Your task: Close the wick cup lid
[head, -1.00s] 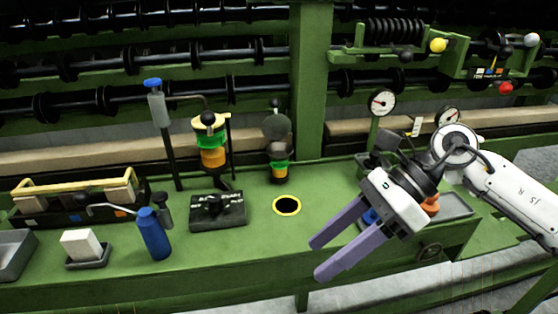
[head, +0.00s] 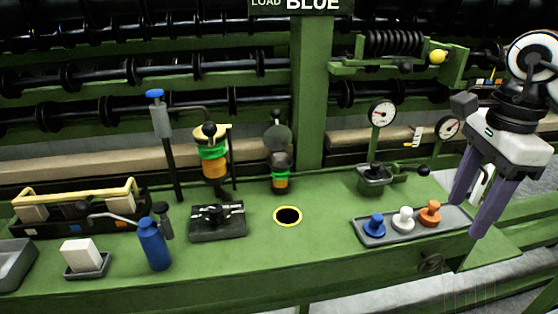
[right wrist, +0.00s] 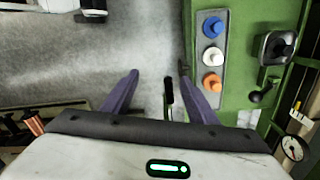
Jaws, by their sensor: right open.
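A small cup with green and orange bands (head: 281,176) stands at the back of the green bench, left of the post's foot. It looks like the wick cup. Its round grey lid (head: 278,136) stands raised above it, showing its flat face, so the cup is open. My right gripper (head: 469,217) is at the right end of the bench, far right of the cup, fingers pointing down, apart and empty. Its fingers also show in the right wrist view (right wrist: 159,78), where the cup does not appear. My left gripper is not in view.
A tray (head: 364,238) with blue, white and orange knobs lies left of my right gripper. A dark box with a lever (head: 374,178) and gauges (head: 382,113) stand behind it. A yellow-ringed hole (head: 287,216) is in front of the cup. A blue bottle (head: 154,245) stands left.

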